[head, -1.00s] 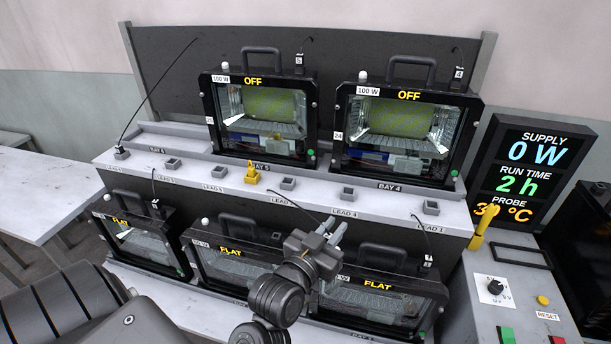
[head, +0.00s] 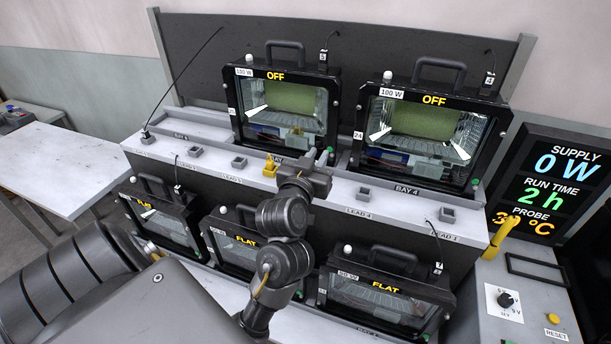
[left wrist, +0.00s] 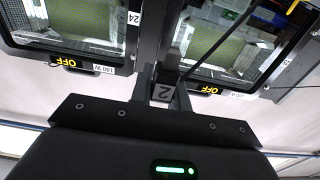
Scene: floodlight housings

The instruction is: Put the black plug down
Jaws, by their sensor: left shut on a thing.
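My left gripper (head: 318,158) is over the grey ledge, in front of the gap between the two upper floodlight housings. In the left wrist view the gripper (left wrist: 165,85) is shut on a black plug (left wrist: 163,93) with a white "2" label. A black cable runs from it up to the right. In the head view the plug is hidden by the gripper and wrist. I cannot tell whether the plug touches anything. Small grey holders stand along the ledge, among them an empty one by LEAD 4 (head: 363,193) and one by LEAD 1 (head: 447,214). My right gripper is not in view.
Two upper housings marked OFF (head: 285,108) (head: 430,130) stand close behind the gripper. A yellow piece (head: 270,165) stands left of the gripper. A display (head: 545,180) is at right.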

